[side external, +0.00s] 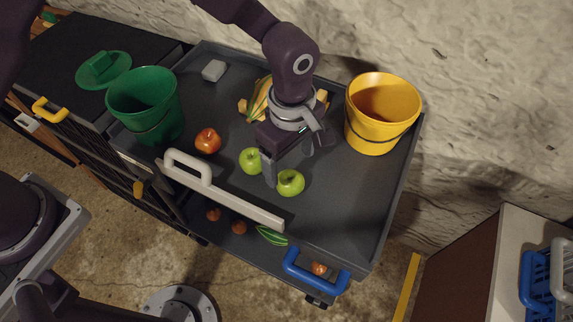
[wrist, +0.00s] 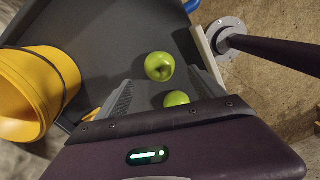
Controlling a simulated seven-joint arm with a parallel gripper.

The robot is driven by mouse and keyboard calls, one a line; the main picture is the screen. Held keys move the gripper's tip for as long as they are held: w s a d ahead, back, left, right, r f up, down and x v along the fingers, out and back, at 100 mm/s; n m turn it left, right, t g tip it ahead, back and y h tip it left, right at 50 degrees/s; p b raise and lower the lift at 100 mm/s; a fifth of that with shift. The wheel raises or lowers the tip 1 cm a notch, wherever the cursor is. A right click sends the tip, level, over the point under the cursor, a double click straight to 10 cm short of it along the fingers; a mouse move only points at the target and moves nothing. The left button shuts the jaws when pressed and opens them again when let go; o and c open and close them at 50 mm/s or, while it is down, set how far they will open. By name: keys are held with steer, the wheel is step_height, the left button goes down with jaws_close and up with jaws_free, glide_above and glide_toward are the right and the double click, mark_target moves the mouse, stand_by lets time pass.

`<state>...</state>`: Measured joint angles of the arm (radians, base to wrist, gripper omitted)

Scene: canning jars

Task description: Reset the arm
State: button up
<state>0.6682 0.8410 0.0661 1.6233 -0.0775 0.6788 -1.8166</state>
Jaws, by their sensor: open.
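My gripper (side external: 286,167) is over the dark grey cart tray (side external: 346,196), pointing down, its fingers apart. In the wrist view my gripper (wrist: 162,78) shows a finger on each side with green apples in the gap. One green apple (side external: 291,183) is beside the near finger, and another green apple (side external: 250,161) is just left of it. In the wrist view one apple (wrist: 159,66) is fully visible, and the other (wrist: 176,99) is partly hidden by the gripper body. Nothing is visibly gripped.
A green bucket (side external: 146,104) stands at the tray's left, a yellow bucket (side external: 383,112) at its right. A red apple (side external: 208,141), a grey block (side external: 214,70) and yellow-green produce (side external: 258,101) lie in the tray.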

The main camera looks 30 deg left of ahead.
steer(key=s+a+r+m+t+h, duration=0.1)
steer(key=a+r+m, duration=0.2)
steer(key=a+r, duration=0.55)
steer(key=s+a+r+m+t, duration=0.1)
steer(key=a+r+m, duration=0.3)
steer(key=r, duration=0.7)
steer(key=s+a+r+m+t, duration=0.1)
steer(key=s+a+r+m, duration=0.1)
steer(key=s+a, duration=0.4)
steer(key=s+a+r+m+t+y, duration=0.1)
steer(key=s+a+m, duration=0.4)
steer(key=s, duration=0.5)
steer(key=shift+s+a+r+t, duration=0.35)
steer(key=shift+a+r+t, duration=0.45)
steer(key=shift+a+r, duration=0.1)
